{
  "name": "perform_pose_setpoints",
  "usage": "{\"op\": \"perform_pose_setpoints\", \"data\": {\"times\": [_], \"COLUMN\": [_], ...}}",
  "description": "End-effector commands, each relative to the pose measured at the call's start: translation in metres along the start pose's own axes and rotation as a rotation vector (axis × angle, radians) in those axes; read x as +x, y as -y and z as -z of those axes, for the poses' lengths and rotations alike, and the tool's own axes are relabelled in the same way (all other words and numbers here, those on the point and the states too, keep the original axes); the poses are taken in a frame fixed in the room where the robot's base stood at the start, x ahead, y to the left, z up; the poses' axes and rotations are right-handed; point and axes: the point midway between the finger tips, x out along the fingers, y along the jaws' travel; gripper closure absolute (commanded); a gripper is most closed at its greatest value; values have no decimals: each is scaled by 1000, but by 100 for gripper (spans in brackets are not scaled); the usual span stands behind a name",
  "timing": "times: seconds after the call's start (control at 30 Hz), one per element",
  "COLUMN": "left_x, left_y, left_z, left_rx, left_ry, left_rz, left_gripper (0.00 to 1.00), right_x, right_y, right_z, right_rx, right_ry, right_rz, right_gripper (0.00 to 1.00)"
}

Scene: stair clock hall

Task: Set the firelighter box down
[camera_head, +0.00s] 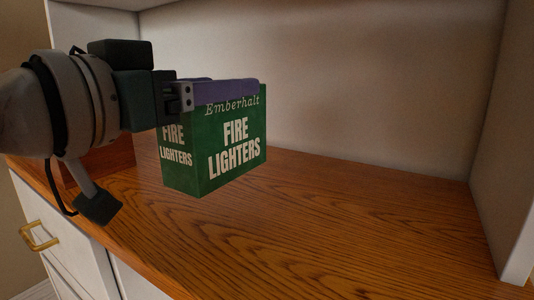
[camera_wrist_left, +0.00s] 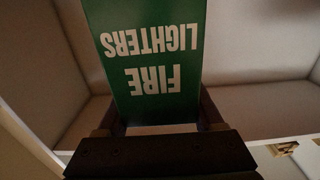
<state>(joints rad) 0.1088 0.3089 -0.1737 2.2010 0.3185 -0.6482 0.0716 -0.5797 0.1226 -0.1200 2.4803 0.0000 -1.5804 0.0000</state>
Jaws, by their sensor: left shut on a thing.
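The firelighter box (camera_head: 232,145) is green with white "FIRE LIGHTERS" lettering and the name "Emberhalt" near its top. My left gripper (camera_head: 236,87) reaches in from the left and is shut on the box's upper part, its purple fingers along the top. The box is upright over the wooden counter top (camera_head: 330,225); I cannot tell whether its base touches the wood. In the left wrist view the box (camera_wrist_left: 150,60) fills the middle, its lettering upside down, between the fingers of my left gripper (camera_wrist_left: 160,112). My right gripper is not in view.
A reddish-brown wooden object (camera_head: 108,160) stands at the left, partly hidden by my left arm. A pale back wall (camera_head: 380,90) and right side panel (camera_head: 505,150) bound the counter. The wood right of the box is clear. A drawer with a brass handle (camera_head: 38,240) is below the front edge.

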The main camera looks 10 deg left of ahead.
Motion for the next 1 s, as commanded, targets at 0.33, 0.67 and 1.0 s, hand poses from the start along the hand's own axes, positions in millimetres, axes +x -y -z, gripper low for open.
{"op": "perform_pose_setpoints", "data": {"times": [0.33,0.67,1.0], "left_x": [0,0,0], "left_y": [0,0,0], "left_z": [-55,-57,-60], "left_rx": [-1,0,0], "left_ry": [0,-3,0], "left_rz": [0,0,0], "left_gripper": [100,100,5], "right_x": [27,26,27], "right_y": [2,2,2], "right_z": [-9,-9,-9], "right_rx": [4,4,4], "right_ry": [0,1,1], "right_rz": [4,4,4], "right_gripper": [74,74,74]}}
